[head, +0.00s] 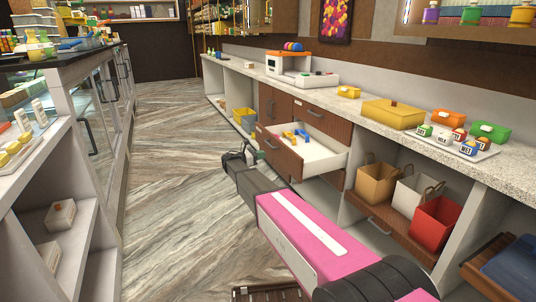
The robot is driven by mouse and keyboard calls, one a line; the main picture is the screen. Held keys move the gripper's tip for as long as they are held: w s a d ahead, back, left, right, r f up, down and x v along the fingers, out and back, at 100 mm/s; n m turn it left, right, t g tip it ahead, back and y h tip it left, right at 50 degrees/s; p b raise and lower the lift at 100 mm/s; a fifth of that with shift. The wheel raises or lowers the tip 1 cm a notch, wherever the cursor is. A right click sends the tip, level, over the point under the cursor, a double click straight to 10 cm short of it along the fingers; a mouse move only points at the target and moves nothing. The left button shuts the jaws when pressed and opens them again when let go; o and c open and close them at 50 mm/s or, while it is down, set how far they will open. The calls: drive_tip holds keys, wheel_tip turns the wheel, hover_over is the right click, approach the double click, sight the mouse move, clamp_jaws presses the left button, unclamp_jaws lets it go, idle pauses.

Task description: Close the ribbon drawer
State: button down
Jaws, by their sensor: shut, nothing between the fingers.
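The ribbon drawer (318,161) is pulled open from the wooden cabinet under the right counter. Its inside is white, and a blue item and a yellow item (288,135) lie in it near the left side. Its brown front (279,155) faces the aisle and has a handle. My gripper (249,150) is just left of the drawer front, low over the aisle. Its fingers look small and dark here. It is shut and empty. Whether it touches the drawer front or handle I cannot tell. My pink and black arm reaches in from the lower right and hides part of the cabinet below.
Closed drawers (275,104) sit beside and behind the open one. Paper bags (375,183) stand on a shelf to the right. Boxes and a tray of small jars (455,140) stand on the countertop. A glass display counter (105,110) lines the left. The striped floor (180,160) between is clear.

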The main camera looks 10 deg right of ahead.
sight(287, 149)
drive_tip(key=x, duration=1.2)
drive_tip(key=shift+d, duration=0.3)
drive_tip(key=x, duration=2.6)
drive_tip(key=shift+d, duration=0.2)
drive_tip(key=shift+f, duration=0.15)
